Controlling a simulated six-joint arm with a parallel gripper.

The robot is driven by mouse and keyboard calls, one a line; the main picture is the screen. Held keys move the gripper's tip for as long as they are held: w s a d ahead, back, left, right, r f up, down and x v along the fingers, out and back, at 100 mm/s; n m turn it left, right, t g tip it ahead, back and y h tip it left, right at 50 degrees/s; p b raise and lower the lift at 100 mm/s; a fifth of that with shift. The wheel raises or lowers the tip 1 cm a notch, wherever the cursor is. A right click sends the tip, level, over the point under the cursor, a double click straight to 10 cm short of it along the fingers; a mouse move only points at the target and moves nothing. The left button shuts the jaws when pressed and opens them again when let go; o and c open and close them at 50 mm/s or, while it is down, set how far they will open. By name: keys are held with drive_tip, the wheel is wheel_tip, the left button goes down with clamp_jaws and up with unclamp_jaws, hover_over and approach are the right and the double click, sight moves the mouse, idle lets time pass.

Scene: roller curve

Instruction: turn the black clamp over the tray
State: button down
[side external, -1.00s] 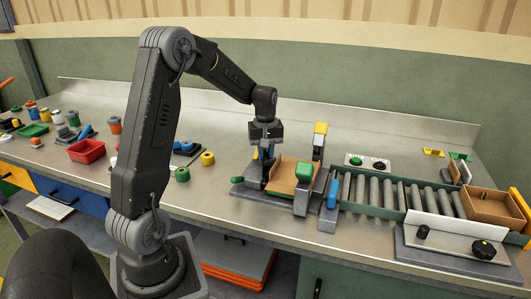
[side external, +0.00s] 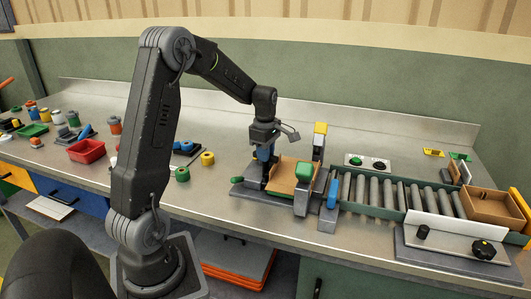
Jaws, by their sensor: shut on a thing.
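The brown tray (side external: 281,185) sits on a dark base in the middle of the bench, with a green block (side external: 305,170) at its right end. My gripper (side external: 265,158) points down at the tray's left end, at the black clamp (side external: 267,174). It is shut on the clamp. The clamp is small and dark here, and its lower end and exact angle over the tray are hard to make out. A blue part shows between my wrist and the clamp.
Right of the tray stand a yellow-topped post (side external: 320,129) and a blue handle (side external: 333,188). A roller conveyor (side external: 385,195) leads to a cardboard box (side external: 492,207). A red bin (side external: 86,151) and small parts lie left. The bench behind the tray is clear.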

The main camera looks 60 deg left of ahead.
drive_tip(key=shift+n, duration=0.9)
drive_tip(key=c, duration=1)
unclamp_jaws()
drive_tip(key=shift+c, duration=0.2)
wheel_tip(320, 180, up, 14)
drive_tip(key=shift+f, duration=0.1)
